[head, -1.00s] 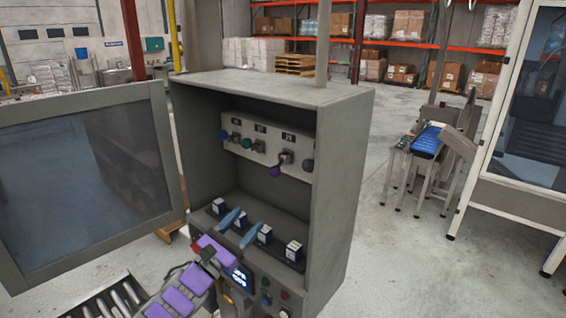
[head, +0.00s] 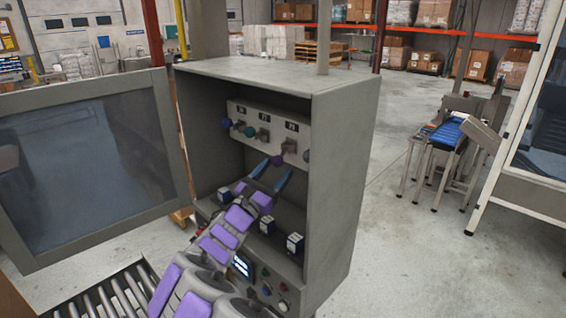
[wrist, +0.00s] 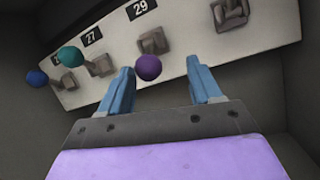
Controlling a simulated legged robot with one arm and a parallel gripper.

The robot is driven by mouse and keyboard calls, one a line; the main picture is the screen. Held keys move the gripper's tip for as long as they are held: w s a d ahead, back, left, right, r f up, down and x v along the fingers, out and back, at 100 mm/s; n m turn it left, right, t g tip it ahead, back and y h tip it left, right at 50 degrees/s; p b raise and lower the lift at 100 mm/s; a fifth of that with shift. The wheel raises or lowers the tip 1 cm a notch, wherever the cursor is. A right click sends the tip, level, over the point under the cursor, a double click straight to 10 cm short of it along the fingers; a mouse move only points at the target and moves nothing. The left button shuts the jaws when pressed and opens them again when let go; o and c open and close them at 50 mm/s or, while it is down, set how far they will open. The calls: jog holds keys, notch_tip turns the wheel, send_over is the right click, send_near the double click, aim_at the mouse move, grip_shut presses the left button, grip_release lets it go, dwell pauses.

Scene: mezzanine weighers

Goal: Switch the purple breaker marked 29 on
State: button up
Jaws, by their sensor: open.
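The purple breaker knob (head: 277,160) hangs low from its lever on the grey breaker panel in the open cabinet. In the wrist view the purple knob (wrist: 149,67) sits below its lever base (wrist: 152,40) and the label 29 (wrist: 137,8). My gripper (head: 271,172) is open, its two blue fingers pointing up at the panel. In the wrist view my gripper (wrist: 164,72) has the knob between its fingertips, close to the left one and clear of the right. I cannot tell whether the left finger touches it.
A teal knob (wrist: 71,56) by label 27 and a blue knob (wrist: 36,78) are to the left. Cabinet walls (head: 339,170) enclose the panel; small boxy blocks (head: 295,242) stand on the ledge below.

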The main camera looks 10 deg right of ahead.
aim_at(276, 160)
jog(key=w, duration=0.3)
jog(key=shift+w+d+r+g, duration=0.15)
jog(key=shift+w+r+g, duration=0.1)
jog(key=shift+r+g, duration=0.1)
jog(key=shift+r, duration=0.2)
jog(key=shift+s+r, duration=0.1)
jog(key=shift+r, duration=0.1)
jog(key=shift+d, duration=1.1)
jog(key=shift+f, duration=0.1)
jog(key=shift+c, duration=1.3)
jog(key=shift+a, duration=0.75)
jog(key=c, duration=0.7)
jog(key=shift+d, duration=0.1)
